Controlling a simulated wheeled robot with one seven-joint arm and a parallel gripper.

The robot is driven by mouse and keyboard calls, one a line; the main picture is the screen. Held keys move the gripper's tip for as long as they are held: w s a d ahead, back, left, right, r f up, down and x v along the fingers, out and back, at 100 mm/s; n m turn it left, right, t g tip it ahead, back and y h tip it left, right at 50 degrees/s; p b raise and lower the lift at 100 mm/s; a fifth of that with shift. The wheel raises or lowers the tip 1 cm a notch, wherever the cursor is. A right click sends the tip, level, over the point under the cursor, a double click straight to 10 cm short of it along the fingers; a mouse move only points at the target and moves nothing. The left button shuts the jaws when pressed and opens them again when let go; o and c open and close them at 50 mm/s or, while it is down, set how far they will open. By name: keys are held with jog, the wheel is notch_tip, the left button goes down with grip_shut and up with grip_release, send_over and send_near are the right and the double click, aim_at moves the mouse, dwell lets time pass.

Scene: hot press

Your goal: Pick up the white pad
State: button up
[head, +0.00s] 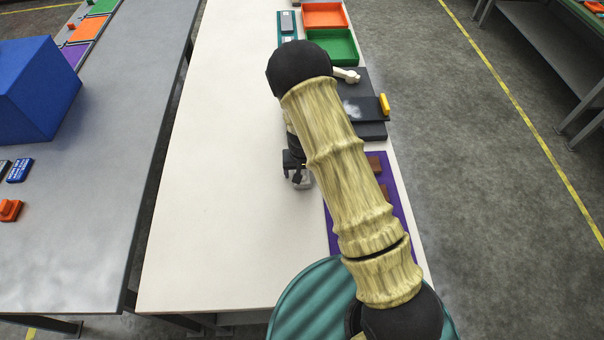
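My gripper (299,178) is low over the white table, left of my arm, and mostly seen from above. A small light grey piece (306,182) shows at its fingertips. I cannot tell whether this is the white pad or part of the gripper, nor whether the fingers are open or shut. No white pad stands out clearly elsewhere; my arm hides part of the table's right side.
A dark press (372,130) with a yellow handle (384,104) stands at the table's right edge. Beyond it are green (345,60) and orange (340,24) trays. A purple mat (397,205) with brown pieces lies nearer. The white table's left side (215,180) is clear.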

jog(key=shift+c, duration=0.2)
jog(key=c, duration=1)
jog(key=shift+w+r, duration=0.1)
jog(key=shift+r, duration=0.1)
notch_tip(320, 180, up, 10)
jog(key=shift+f+b, duration=0.15)
jog(key=shift+b, duration=0.7)
jog(key=o, duration=0.3)
jog(key=shift+c, duration=1.1)
